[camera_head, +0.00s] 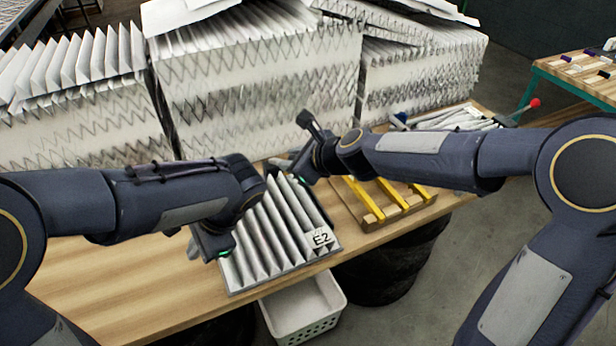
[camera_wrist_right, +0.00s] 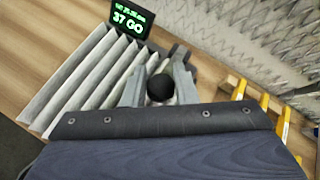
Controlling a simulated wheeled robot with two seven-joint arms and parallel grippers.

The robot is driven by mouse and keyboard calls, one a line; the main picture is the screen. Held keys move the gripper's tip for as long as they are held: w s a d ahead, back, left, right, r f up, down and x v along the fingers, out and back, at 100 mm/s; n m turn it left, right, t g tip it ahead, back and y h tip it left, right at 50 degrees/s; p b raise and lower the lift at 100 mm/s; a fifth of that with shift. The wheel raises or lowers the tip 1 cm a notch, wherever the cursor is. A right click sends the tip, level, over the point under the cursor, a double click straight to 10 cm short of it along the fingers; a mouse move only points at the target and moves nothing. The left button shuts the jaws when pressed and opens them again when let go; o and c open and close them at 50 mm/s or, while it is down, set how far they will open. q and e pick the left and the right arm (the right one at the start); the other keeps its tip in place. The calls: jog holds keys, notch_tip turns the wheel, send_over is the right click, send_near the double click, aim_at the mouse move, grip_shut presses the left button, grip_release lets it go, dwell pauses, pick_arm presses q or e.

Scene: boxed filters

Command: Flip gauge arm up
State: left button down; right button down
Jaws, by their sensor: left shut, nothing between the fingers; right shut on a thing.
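A pleated filter (camera_head: 268,238) with an E2 label lies on the wooden bench; it also shows in the right wrist view (camera_wrist_right: 85,85). In the right wrist view a gauge display (camera_wrist_right: 130,18) reads 37 GO in green at the filter's far edge. A round black knob (camera_wrist_right: 160,88), seemingly the gauge arm's end, sits between the fingers of my right gripper (camera_wrist_right: 158,90), which is shut on it. In the head view my right gripper (camera_head: 290,168) is over the filter's far edge. The rest of the gauge arm is mostly hidden. My left gripper (camera_head: 212,248) is shut and empty at the filter's left edge.
Tall stacks of pleated filters (camera_head: 260,90) stand behind the bench. A yellow-slatted wooden rack (camera_head: 385,200) is right of the filter. A white basket (camera_head: 303,308) is below the bench front. The bench's left part (camera_head: 110,285) is clear.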

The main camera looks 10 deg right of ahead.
jog(key=shift+w+d, duration=0.1)
jog(key=shift+d, duration=0.05)
pick_arm(q)
jog(key=w+d+m+t+y, duration=0.3)
jog(key=d+m+t, duration=0.1)
jog(key=d, duration=0.3)
jog(key=w+d+m+t+y, duration=0.3)
jog(key=w+d+t+y, duration=0.1)
jog(key=d, duration=0.4)
jog(key=s+d+f+m+t+h, duration=0.25)
jog(key=d+m+t, duration=0.45)
jog(key=d, duration=0.9)
jog(key=shift+n+t, duration=0.6)
jog(key=shift+t, duration=0.1)
jog(key=x, duration=0.8)
jog(key=shift+a+r, duration=0.3)
jog(key=shift+a, duration=0.15)
pick_arm(e)
jog(key=shift+f, duration=0.1)
pick_arm(q)
jog(key=w+a+r, duration=0.2)
jog(key=r, duration=0.1)
jog(key=shift+a+r, duration=0.15)
jog(key=shift+a, duration=0.15)
